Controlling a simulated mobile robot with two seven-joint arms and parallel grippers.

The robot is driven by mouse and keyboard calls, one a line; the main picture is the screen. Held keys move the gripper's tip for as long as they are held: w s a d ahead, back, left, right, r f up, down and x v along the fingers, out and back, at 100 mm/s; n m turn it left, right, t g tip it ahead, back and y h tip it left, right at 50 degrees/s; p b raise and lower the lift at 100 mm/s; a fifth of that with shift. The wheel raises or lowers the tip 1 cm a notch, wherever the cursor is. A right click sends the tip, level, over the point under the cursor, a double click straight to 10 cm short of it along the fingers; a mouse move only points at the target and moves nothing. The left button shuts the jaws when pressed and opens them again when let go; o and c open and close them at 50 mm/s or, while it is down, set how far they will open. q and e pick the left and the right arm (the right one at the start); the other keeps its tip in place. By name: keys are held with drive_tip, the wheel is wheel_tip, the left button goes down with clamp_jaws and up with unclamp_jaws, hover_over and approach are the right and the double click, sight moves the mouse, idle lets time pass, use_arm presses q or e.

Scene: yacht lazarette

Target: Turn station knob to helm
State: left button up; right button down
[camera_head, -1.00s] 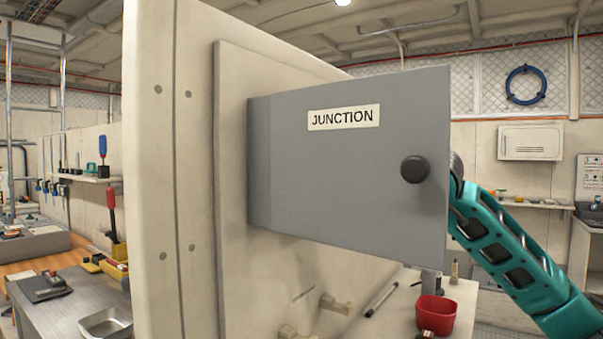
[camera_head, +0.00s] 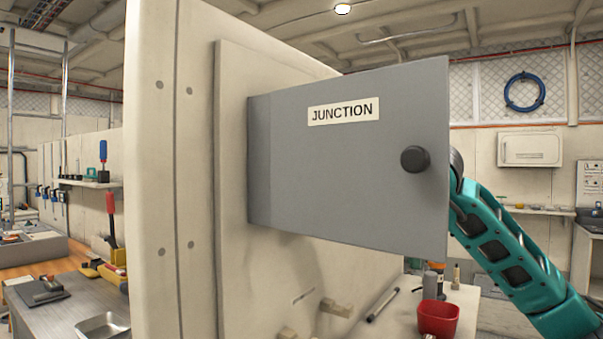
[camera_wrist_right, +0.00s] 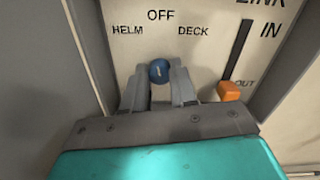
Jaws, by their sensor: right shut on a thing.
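The blue station knob (camera_wrist_right: 158,72) sits on a pale panel (camera_wrist_right: 205,65) in the right wrist view. Labels HELM at left, OFF above and DECK at right surround it. A small light mark on the knob points roughly up toward OFF. My right gripper (camera_wrist_right: 160,80) is shut on the knob, one finger on each side. In the head view the grey JUNCTION box door (camera_head: 340,180) hides the panel and my right gripper; only my teal right arm shows beyond its right edge. My left gripper is not in view.
An orange lever handle (camera_wrist_right: 229,91) beside a vertical slot, near IN and OUT labels, is close right of my right finger. Grey box walls flank the panel. The door's black knob (camera_head: 415,159) faces the head camera. A red bin (camera_head: 438,319) stands below.

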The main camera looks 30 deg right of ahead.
drive_tip(key=shift+n, duration=3.3)
drive_tip(key=c, duration=0.9)
unclamp_jaws()
